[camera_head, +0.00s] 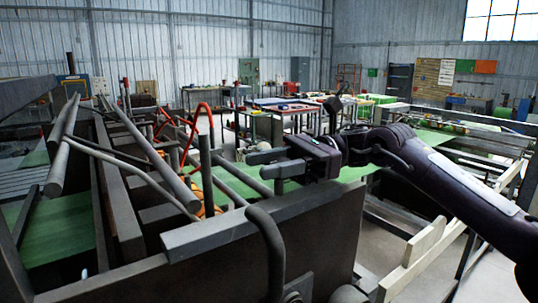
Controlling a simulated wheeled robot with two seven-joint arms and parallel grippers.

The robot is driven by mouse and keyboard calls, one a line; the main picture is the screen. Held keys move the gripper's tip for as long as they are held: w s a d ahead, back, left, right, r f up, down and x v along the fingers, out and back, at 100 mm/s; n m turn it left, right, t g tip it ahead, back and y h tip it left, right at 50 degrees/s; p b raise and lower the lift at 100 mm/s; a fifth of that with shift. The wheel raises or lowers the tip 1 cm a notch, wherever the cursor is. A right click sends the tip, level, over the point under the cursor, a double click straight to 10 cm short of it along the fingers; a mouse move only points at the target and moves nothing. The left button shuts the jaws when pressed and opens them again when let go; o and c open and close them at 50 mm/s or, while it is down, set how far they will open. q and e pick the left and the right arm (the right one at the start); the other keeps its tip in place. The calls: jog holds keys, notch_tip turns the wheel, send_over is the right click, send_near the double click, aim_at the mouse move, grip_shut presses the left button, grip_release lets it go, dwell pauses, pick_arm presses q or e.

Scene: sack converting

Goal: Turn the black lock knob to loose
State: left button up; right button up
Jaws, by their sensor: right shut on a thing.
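My right gripper (268,163) reaches in from the right above the dark metal frame of the machine. Its two grey fingers point left and are shut on a small dark thing, which I take to be the black lock knob. The fingers hide nearly all of it, so its turn position cannot be read. My left gripper is not in view.
A dark plate with a top ledge (235,232) and a bent grey pipe (270,250) stand just below the gripper. Upright posts (206,170), slanted bars and red handles (200,115) are to the left. A pale wooden rail (420,255) lies at lower right.

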jog(key=shift+s+r+n+g+h, duration=0.1)
jog(key=shift+n+g+h, duration=0.45)
jog(key=shift+g, duration=0.25)
jog(key=shift+d, duration=0.1)
jog(key=o, duration=1)
jog(key=shift+c, duration=0.2)
jog(key=b+v, duration=0.2)
jog(key=v, duration=0.5)
jog(key=shift+w+d, duration=0.25)
jog(key=shift+w, duration=0.05)
